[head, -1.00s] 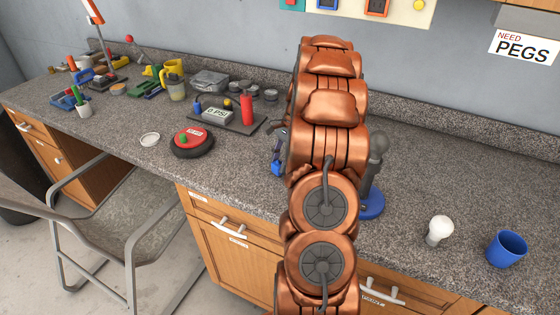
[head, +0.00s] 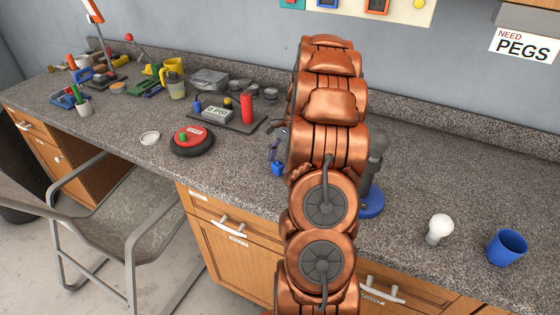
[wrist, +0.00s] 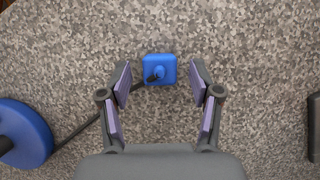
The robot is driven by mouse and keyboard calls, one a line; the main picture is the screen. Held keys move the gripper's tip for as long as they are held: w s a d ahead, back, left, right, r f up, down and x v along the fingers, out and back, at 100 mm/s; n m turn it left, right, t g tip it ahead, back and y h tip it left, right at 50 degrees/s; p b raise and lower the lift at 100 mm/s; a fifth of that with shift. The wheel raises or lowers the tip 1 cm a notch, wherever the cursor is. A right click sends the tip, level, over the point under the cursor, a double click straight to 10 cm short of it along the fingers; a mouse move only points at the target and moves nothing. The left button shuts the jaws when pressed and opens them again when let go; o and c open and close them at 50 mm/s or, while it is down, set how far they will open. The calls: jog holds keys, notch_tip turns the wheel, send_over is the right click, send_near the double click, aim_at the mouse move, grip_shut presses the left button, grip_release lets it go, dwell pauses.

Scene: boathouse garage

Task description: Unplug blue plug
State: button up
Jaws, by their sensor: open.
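The blue plug (wrist: 160,70) is a small blue block with a dark cord in the wrist view, ahead of and between my open fingertips. In the head view the plug (head: 277,169) shows just left of my arm, low over the counter. My gripper (wrist: 160,84) is open, with a finger on each side and neither touching the plug. In the head view my arm hides most of the gripper. I cannot tell whether the plug sits in a socket.
A blue round base (head: 371,204) with a dark post stands right of my arm; the cord runs toward it. A red-and-black round device (head: 191,142), a board with a red cylinder (head: 247,108), a white bulb (head: 439,230) and a blue cup (head: 507,248) are on the granite counter (head: 420,180).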

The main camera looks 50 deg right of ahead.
jog(key=v, duration=1.2)
dwell(0.6)
grip_shut()
dwell(0.3)
dwell(1.2)
